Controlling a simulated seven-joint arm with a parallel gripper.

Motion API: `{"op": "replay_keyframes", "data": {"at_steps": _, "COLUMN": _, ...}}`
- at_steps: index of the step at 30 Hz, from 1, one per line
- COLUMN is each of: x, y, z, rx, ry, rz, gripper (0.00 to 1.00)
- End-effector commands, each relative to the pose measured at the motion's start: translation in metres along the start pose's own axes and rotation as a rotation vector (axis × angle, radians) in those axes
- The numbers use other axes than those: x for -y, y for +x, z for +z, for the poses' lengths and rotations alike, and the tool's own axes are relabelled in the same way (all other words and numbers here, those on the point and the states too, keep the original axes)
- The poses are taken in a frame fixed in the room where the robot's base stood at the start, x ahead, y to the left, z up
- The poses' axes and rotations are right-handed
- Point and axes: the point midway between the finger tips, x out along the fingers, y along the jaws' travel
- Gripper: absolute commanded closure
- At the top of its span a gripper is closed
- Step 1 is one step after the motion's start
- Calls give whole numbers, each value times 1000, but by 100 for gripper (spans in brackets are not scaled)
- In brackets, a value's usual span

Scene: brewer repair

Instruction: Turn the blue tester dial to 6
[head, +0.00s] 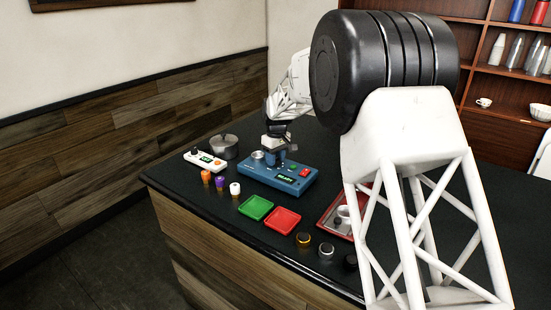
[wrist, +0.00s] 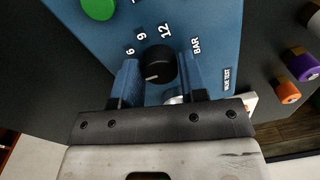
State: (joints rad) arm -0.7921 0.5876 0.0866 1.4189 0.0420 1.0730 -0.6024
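The blue tester (head: 278,173) stands on the dark counter; its blue top also fills the upper wrist view (wrist: 75,12). Its round black dial (wrist: 160,62) has a white pointer line at its lower left, aimed left and slightly down. The printed marks 6, 9 and 12 run around the dial's upper left; the 6 is above the pointer's direction. Any lower marks are hidden. My gripper (wrist: 160,82) is open, one finger on each side of the dial, with narrow gaps. In the head view my gripper (head: 274,150) is low over the tester and hides the dial.
A green button (wrist: 98,6) is on the tester. Left of it are a white device (head: 205,160) and a grey pot (head: 224,146). Orange (head: 206,177), purple (head: 220,182) and white parts stand in front. Green (head: 256,207) and red (head: 282,219) pads lie nearer.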

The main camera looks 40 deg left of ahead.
Motion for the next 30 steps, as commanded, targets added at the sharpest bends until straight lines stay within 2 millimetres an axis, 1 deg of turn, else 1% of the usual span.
{"op": "replay_keyframes", "data": {"at_steps": 1, "x": 0, "y": 0, "z": 0, "rx": 0, "ry": 0, "rz": 0, "gripper": 69}}
{"op": "replay_keyframes", "data": {"at_steps": 5, "x": 0, "y": 0, "z": 0, "rx": 0, "ry": 0, "rz": 0, "gripper": 89}}
{"op": "replay_keyframes", "data": {"at_steps": 11, "x": 0, "y": 0, "z": 0, "rx": 0, "ry": 9, "rz": 0, "gripper": 89}}
{"op": "replay_keyframes", "data": {"at_steps": 17, "x": 0, "y": -1, "z": 0, "rx": -3, "ry": 56, "rz": 0, "gripper": 89}}
{"op": "replay_keyframes", "data": {"at_steps": 23, "x": 0, "y": 0, "z": 0, "rx": -7, "ry": 162, "rz": 0, "gripper": 89}}
{"op": "replay_keyframes", "data": {"at_steps": 30, "x": 0, "y": -1, "z": 0, "rx": -17, "ry": 346, "rz": 0, "gripper": 89}}
